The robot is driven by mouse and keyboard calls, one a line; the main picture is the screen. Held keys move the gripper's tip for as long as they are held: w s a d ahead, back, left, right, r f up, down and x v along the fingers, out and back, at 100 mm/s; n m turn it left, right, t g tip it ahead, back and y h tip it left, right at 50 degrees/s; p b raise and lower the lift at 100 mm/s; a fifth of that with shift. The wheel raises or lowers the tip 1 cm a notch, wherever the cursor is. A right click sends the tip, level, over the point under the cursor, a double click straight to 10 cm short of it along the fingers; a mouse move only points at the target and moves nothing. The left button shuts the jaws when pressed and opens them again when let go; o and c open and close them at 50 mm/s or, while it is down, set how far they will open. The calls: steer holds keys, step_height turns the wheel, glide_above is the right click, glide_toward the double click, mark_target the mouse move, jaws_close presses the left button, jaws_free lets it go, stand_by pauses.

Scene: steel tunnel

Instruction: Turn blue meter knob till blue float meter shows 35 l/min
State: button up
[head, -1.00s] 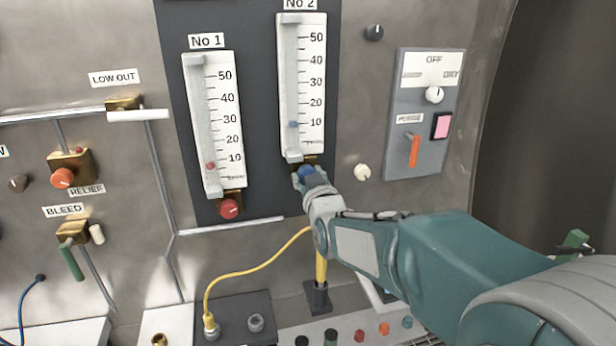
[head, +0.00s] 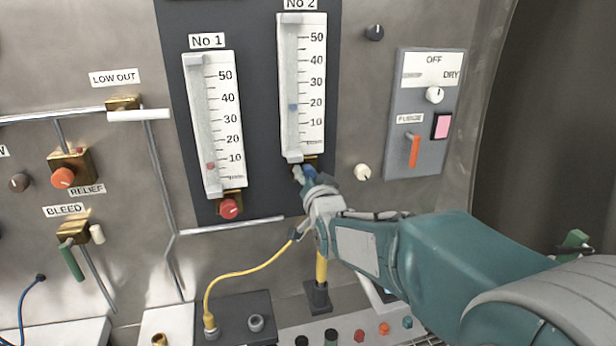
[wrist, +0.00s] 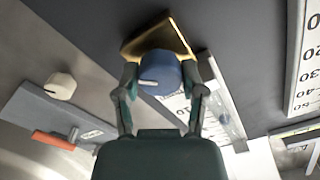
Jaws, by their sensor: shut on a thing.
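The blue knob (head: 298,172) sits under the No 2 meter (head: 303,85). In the wrist view the blue knob (wrist: 160,72), with a white mark, is between my fingers. My gripper (head: 310,179) is shut on it; the wrist view also shows my gripper (wrist: 162,82) with a finger on each side. The blue float (head: 293,107) stands a little below the 20 mark, at roughly 18. My gripper hides part of the knob.
The No 1 meter (head: 214,125) has a red float near 10 and a red knob (head: 230,207) below it. A cream knob (head: 362,172) and a grey switch panel (head: 424,120) are to the right. A yellow cable (head: 245,271) runs below my gripper.

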steer(key=shift+f+m, duration=0.15)
steer(key=shift+m, duration=0.15)
steer(key=o, duration=1.1)
steer(key=shift+o, duration=0.2)
